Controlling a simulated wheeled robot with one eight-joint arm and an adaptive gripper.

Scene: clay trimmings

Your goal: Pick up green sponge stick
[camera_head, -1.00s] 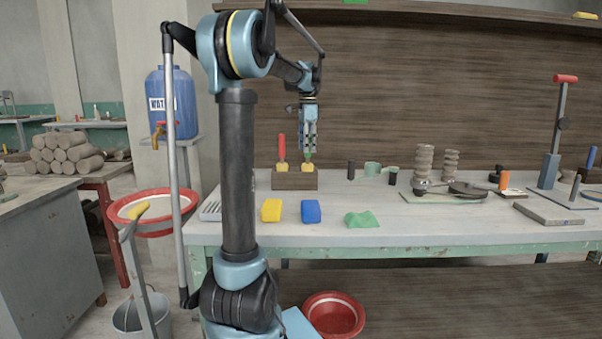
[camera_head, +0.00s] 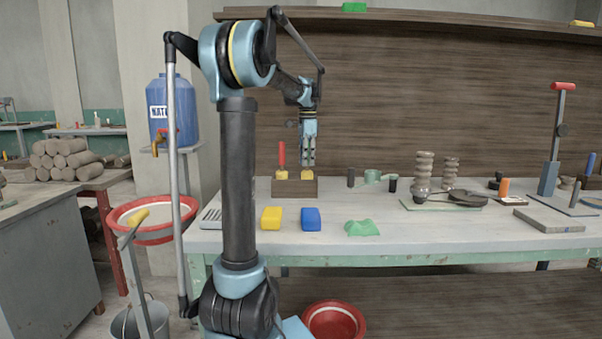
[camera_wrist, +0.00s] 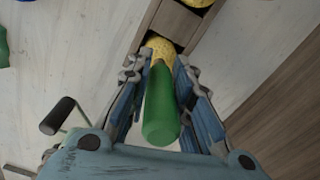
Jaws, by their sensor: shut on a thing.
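The green sponge stick has a green handle (camera_wrist: 160,108) and a yellow sponge head (camera_wrist: 161,46). In the wrist view my gripper (camera_wrist: 163,75) is shut on the handle, with a finger on either side. The sponge head is at the wooden holder (camera_wrist: 139,33); whether it is still inside a slot I cannot tell. In the head view my gripper (camera_head: 309,160) points down over the right half of the holder (camera_head: 294,188), and its fingers mostly hide the green handle. A second stick with a red handle (camera_head: 281,153) stands upright in the left slot.
A yellow block (camera_head: 271,218), a blue block (camera_head: 310,218) and a green cloth (camera_head: 361,228) lie in front of the holder on the table (camera_head: 430,236). A green mug (camera_head: 373,176) and dark cylinders stand to the right. A plank wall rises behind.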

